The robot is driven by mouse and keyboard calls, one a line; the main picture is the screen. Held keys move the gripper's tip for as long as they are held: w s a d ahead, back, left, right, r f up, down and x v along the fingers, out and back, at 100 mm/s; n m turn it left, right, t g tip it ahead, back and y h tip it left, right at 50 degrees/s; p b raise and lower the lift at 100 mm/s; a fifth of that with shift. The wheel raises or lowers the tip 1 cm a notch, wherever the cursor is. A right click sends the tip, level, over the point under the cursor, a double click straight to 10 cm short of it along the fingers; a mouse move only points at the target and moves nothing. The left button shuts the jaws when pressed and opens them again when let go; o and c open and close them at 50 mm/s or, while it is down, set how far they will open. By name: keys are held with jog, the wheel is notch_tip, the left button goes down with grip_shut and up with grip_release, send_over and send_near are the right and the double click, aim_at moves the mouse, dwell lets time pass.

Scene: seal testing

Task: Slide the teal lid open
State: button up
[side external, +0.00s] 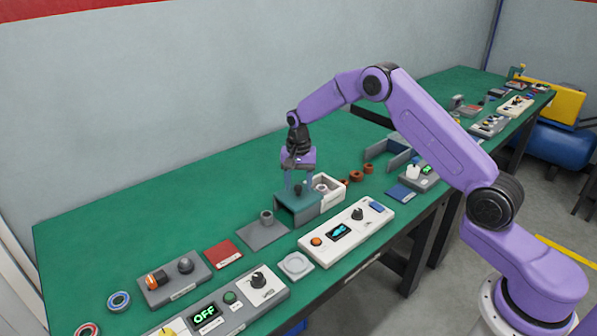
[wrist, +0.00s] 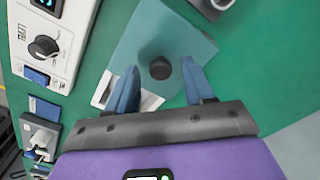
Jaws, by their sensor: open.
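The teal lid (side external: 294,203) lies at the left end of a white open-topped box (side external: 333,185) in the side view, with part of the box interior showing to its right. The lid is a flat teal plate in the wrist view (wrist: 150,32), with a round dark knob (wrist: 160,68) on top. My gripper (side external: 299,188) points down over the lid. Its two blue fingers are open in the wrist view (wrist: 160,70), one on each side of the knob with gaps visible. The white box (wrist: 149,101) is mostly hidden behind the fingers there. Contact cannot be told.
A white control panel (side external: 345,233) with a knob and screen stands close in front of the lid. A grey plate with a cylinder (side external: 263,232) lies to its left. Brown rings (side external: 355,175) and a grey bracket (side external: 388,153) are to the right. The green bench behind is clear.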

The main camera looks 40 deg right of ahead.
aim_at(298, 187)
notch_tip(298, 187, up, 17)
jog(key=shift+r, duration=0.15)
dwell(0.4)
jog(key=s+a+r+n, duration=0.1)
jog(key=s+a+n, duration=0.45)
jog(key=s, duration=0.45)
jog(key=s+a+r+n, duration=0.2)
jog(key=s+a+n, duration=0.4)
jog(key=s, duration=0.5)
jog(key=s+d+f+n, duration=0.2)
jog(key=s+n, duration=0.3)
jog(key=s, duration=0.7)
jog(key=s+d+f+n, duration=0.2)
jog(key=s+n, duration=0.3)
jog(key=s, duration=0.6)
jog(key=shift+s+d+f, duration=0.35)
jog(key=shift+d, duration=0.35)
